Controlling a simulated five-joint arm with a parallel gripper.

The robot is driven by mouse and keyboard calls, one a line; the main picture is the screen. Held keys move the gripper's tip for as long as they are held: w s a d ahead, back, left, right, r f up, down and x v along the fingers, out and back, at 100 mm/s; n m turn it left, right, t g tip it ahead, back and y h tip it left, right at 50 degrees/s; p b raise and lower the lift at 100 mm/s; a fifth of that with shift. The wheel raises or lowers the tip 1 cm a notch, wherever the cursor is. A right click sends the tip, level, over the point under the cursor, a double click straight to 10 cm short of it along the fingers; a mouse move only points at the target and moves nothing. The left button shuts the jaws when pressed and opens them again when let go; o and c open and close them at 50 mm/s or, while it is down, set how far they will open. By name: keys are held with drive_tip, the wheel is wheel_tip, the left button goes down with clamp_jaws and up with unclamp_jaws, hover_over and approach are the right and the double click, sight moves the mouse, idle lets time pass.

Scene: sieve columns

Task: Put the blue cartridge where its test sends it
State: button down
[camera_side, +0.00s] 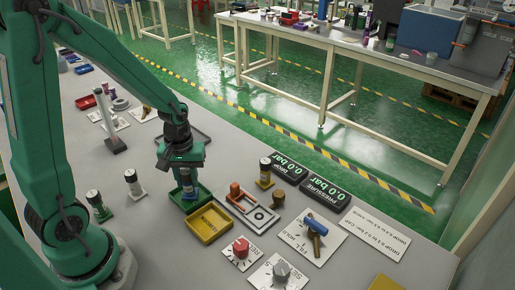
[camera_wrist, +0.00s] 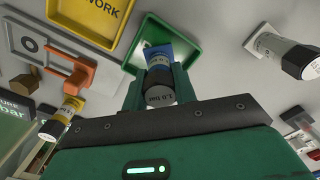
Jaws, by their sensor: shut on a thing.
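The blue cartridge (camera_side: 188,187) is upright between the fingers of my gripper (camera_side: 183,174), at the green tray (camera_side: 206,203). In the wrist view the cartridge (camera_wrist: 158,84) shows a dark cap, a white label band and a blue foot over the tray's floor. My gripper (camera_wrist: 158,90) is shut on it. The green tray (camera_wrist: 196,28) surrounds the cartridge's foot in that view. I cannot tell whether the foot touches the tray floor. The yellow tray (camera_side: 226,220), lettered in part "WORK" in the wrist view, stands beside the green one.
A clamp fixture (camera_side: 262,215) with an orange part, a yellow-footed cartridge (camera_side: 265,170) and two displays reading 0.0 bar (camera_side: 322,188) are to the right. A white-footed cartridge (camera_side: 132,183) and green-footed cartridge (camera_side: 97,202) stand left. A blue-handled valve (camera_side: 316,225) and knobs (camera_side: 240,247) are in front.

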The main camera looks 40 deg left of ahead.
drive_tip(key=shift+f, duration=0.3)
drive_tip(key=shift+f, duration=0.15)
drive_tip(key=c, duration=1.1)
unclamp_jaws()
drive_tip(key=shift+r, duration=6.15)
